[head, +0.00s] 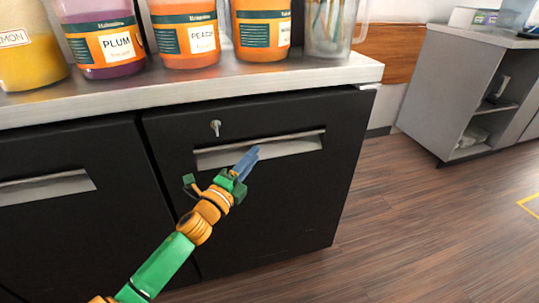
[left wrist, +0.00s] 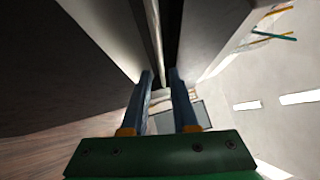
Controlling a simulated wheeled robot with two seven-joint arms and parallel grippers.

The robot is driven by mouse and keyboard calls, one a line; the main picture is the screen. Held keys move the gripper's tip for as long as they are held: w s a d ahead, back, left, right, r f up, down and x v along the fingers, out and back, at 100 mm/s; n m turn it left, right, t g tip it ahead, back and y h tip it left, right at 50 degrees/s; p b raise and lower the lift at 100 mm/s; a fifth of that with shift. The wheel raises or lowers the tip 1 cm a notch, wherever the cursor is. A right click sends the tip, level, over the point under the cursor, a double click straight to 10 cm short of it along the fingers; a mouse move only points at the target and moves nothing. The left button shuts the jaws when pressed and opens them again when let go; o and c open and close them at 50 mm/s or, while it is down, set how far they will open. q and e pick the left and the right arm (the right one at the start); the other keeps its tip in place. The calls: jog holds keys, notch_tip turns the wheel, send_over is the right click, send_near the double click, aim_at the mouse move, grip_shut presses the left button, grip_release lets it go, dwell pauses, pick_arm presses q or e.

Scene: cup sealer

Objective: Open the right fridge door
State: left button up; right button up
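The right fridge door (head: 290,200) is black and sits flush with the cabinet front, with a key in a lock near its top left. Its long silver recessed handle (head: 290,147) runs across the upper part. My left gripper (head: 250,155) is in front of this handle, its blue fingers overlapping the middle of it in the head view. In the left wrist view the two fingers (left wrist: 160,75) stand apart, with a thin pale strip running up beyond the gap between them. I cannot tell whether they touch the handle. My right gripper is in neither view.
The left fridge door (head: 60,215) is shut, with its own silver handle. Jars and a clear container stand on the metal counter (head: 180,88) above. A grey cabinet (head: 450,85) stands at the back right. The wooden floor (head: 430,220) to the right is clear.

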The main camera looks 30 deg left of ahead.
aim_at(261, 146)
pick_arm(q)
jog(key=shift+w+a+r, duration=0.15)
jog(key=shift+w+r, duration=0.05)
jog(key=shift+w, duration=1.1)
jog(key=shift+w+a+r, duration=0.1)
jog(key=shift+w+r, duration=0.1)
jog(key=shift+w, duration=1.1)
grip_shut()
